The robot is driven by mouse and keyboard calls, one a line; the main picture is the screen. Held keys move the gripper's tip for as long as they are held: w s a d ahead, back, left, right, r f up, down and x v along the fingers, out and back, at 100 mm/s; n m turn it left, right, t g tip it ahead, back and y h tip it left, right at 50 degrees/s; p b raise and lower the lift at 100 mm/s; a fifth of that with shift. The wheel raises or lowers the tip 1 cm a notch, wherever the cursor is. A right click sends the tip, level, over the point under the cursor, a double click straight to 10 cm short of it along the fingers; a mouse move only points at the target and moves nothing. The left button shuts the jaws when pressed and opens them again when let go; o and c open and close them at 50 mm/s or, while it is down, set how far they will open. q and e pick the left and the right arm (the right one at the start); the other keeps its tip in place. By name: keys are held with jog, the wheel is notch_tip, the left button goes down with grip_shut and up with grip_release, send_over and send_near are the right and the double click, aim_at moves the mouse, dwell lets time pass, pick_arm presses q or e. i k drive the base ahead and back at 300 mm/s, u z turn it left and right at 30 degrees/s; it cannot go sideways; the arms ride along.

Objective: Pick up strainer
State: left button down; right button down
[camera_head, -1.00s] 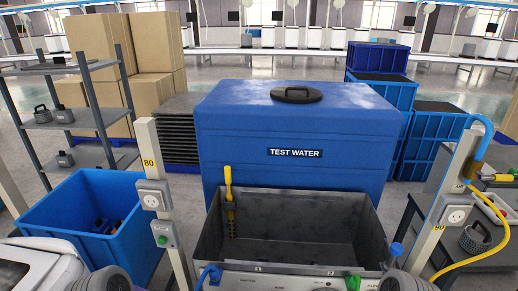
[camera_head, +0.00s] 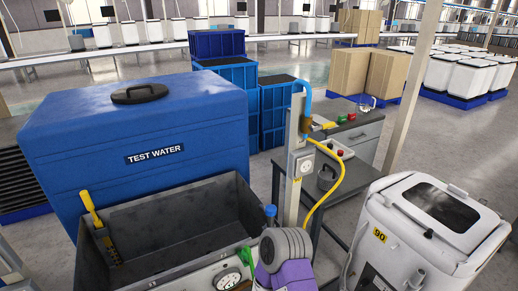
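No strainer can be made out for certain. A small silvery thing (camera_head: 366,103) on the far grey cabinet at the right is too small to identify. A yellow-handled tool (camera_head: 91,210) with a dark lower part leans inside the open grey metal tank (camera_head: 234,203) at its left end; I cannot tell what it is. A grey and purple link of what looks like my own arm shows at the bottom centre. Neither of my grippers is in view.
A blue "TEST WATER" box (camera_head: 60,150) stands behind the tank. A post (camera_head: 295,165) with a yellow hose (camera_head: 322,196) rises to its right. A white machine (camera_head: 432,225) stands at the right. Blue crates (camera_head: 273,110) stand behind. Open floor lies between.

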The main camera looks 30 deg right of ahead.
aim_at(327, 178)
jog(key=z, duration=1.7)
jog(key=i, duration=0.3)
jog(key=u, duration=0.2)
